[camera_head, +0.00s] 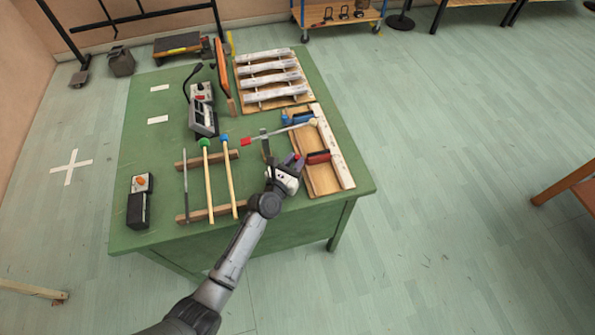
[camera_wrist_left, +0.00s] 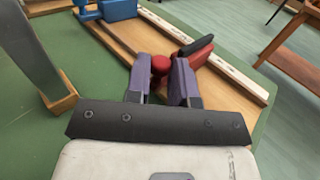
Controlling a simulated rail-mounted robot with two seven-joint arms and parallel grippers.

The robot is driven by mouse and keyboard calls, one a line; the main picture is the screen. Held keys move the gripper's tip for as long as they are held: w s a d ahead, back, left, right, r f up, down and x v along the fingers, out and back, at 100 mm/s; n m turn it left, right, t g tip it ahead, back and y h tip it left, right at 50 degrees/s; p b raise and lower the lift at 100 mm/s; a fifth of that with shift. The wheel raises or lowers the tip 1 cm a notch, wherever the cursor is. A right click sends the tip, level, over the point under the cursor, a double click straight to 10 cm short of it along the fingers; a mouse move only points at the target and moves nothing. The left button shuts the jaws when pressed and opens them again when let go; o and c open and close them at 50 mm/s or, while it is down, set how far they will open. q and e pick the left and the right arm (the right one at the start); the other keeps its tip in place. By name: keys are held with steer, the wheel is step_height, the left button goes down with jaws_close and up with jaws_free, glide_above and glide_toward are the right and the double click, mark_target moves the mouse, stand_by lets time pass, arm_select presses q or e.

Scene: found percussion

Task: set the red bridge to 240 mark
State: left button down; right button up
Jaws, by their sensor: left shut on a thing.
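The red bridge (camera_head: 318,157) sits across a wooden board near its front end, its dark red block beside the white strip (camera_head: 334,146). In the left wrist view the block (camera_wrist_left: 195,50) lies just beyond my fingers, with a round red knob (camera_wrist_left: 160,65) between the purple fingertips. My left gripper (camera_head: 294,163) is shut on the red bridge at this knob; the fingers (camera_wrist_left: 159,78) stand on either side of it. Any marks on the white strip are too small to read. My right gripper is not in view.
A blue bridge (camera_head: 299,118) sits farther back on the same board. A stick with a red head (camera_head: 246,141) reaches over the board past a grey metal upright (camera_head: 265,143). Mallets on a wooden rack (camera_head: 208,184) lie left of my arm. White bars (camera_head: 272,79) stand behind.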

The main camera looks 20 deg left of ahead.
arm_select(q)
steer(key=shift+w, duration=0.15)
steer(key=c, duration=1)
jaws_free()
steer(key=shift+s, duration=0.2)
steer(key=s, duration=0.3)
steer(key=s+a+p, duration=0.1)
steer(key=s, duration=0.2)
steer(key=s+p, duration=0.1)
steer(key=s, duration=0.3)
steer(key=shift+a, duration=0.2)
steer(key=shift+s+a, duration=0.15)
steer(key=shift+s, duration=0.7)
